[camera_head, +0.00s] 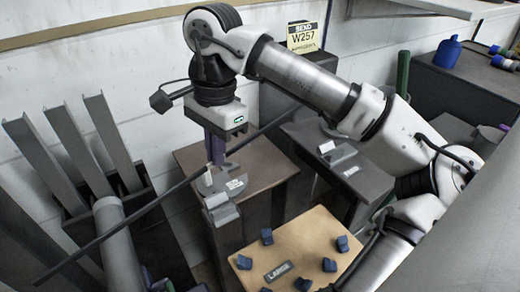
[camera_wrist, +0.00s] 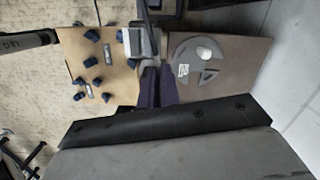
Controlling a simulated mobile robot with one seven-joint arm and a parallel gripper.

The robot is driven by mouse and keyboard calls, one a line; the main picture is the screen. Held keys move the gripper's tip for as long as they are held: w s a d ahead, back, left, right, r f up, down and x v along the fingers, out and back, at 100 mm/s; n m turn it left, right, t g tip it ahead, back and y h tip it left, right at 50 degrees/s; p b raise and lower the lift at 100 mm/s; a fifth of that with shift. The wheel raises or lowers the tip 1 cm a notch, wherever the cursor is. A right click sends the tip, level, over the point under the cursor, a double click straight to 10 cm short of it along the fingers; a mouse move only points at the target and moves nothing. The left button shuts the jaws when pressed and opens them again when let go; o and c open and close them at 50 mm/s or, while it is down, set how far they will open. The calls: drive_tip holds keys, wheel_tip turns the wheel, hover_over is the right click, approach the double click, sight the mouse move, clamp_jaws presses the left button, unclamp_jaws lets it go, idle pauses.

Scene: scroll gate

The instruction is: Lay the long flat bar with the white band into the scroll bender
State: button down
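The long dark bar (camera_head: 130,224) runs slantwise across the head view, from the lower left up to the right. My gripper (camera_head: 213,163) points down with its dark purple fingers closed around the bar near its middle. The fingers also show together in the wrist view (camera_wrist: 156,86). A grey fixture (camera_head: 223,213) with a label, apparently the scroll bender, stands just below the bar. A white patch sits right under the fingers; I cannot tell if it is the bar's band or part of the fixture. Contact between bar and fixture is unclear. A grey labelled disc (camera_wrist: 199,72) lies right of the fingers in the wrist view.
A second grey labelled fixture (camera_head: 345,172) stands to the right. A wooden board (camera_head: 313,228) with several blue blocks and a "LARGE" plate is in front. Upright grey channels (camera_head: 62,150) and a thick pipe (camera_head: 118,245) stand at left, near the bar's lower end.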

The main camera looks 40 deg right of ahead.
drive_tip(key=s+d+m, duration=0.3)
drive_tip(key=s+d, duration=0.1)
drive_tip(key=d, duration=0.3)
wheel_tip(320, 180, down, 8)
drive_tip(key=b, duration=0.4)
drive_tip(key=shift+b, duration=0.75)
idle(0.6)
drive_tip(key=c, duration=1.5)
unclamp_jaws()
drive_tip(key=shift+c, duration=0.2)
wheel_tip(320, 180, up, 14)
drive_tip(key=d+p, duration=0.1)
drive_tip(key=shift+d+f, duration=0.15)
drive_tip(key=shift+d, duration=0.15)
drive_tip(key=shift+s, duration=0.15)
